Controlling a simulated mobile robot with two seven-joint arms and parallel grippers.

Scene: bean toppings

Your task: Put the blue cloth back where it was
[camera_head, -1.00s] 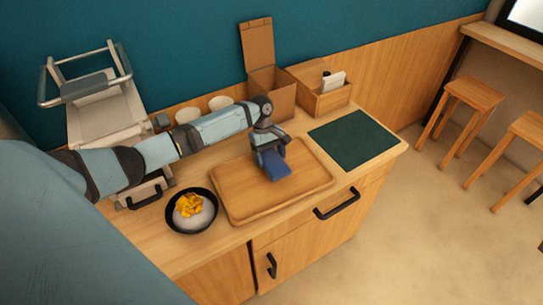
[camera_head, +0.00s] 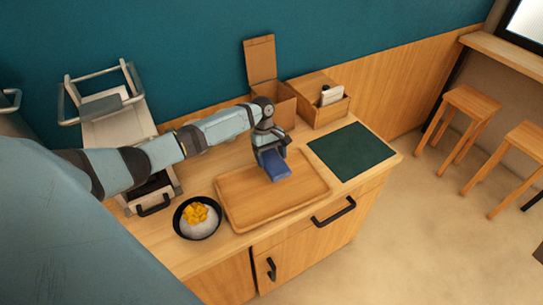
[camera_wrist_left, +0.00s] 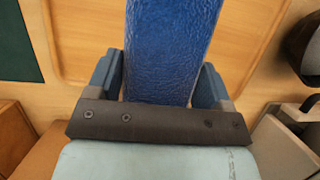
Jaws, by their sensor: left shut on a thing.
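The blue cloth (camera_head: 276,168) is a folded block in my left gripper (camera_head: 272,158), over the far side of the wooden tray (camera_head: 240,213). In the left wrist view the cloth (camera_wrist_left: 170,50) sits between the two fingers of my left gripper (camera_wrist_left: 165,85), which is shut on it. The tray's surface and rim (camera_wrist_left: 85,40) show behind it. I cannot tell whether the cloth touches the tray. My right gripper is not in view.
A black bowl (camera_head: 181,222) with white and yellow food stands left of the tray. A dark green mat (camera_head: 350,151) lies to the right. An open cardboard box (camera_head: 260,60) and a wooden holder box (camera_head: 320,112) stand behind. The tray's front part is bare.

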